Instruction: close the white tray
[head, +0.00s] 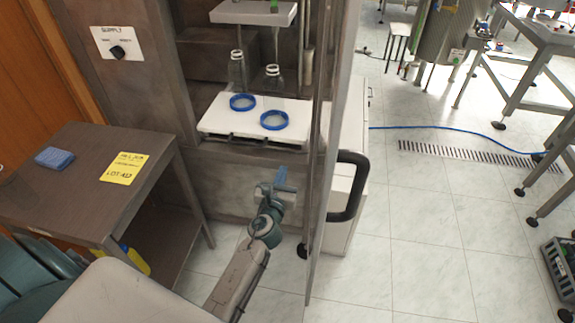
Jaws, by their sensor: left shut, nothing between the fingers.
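The white tray (222,127) sticks out of the cap feeder's opening, with two blue ring-shaped caps (274,120) lying on it. Two clear bottles (237,70) stand just behind the caps. My left gripper (284,174) is shut and empty. In the picture it shows below the tray's front edge, near its right end, apart from it. My right gripper is not in view.
The feeder's door (335,120) stands open at the right, with a black handle (348,190) close to my left gripper. A dark side table (85,190) stands at the left with a blue block (55,158) and a yellow label (124,168).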

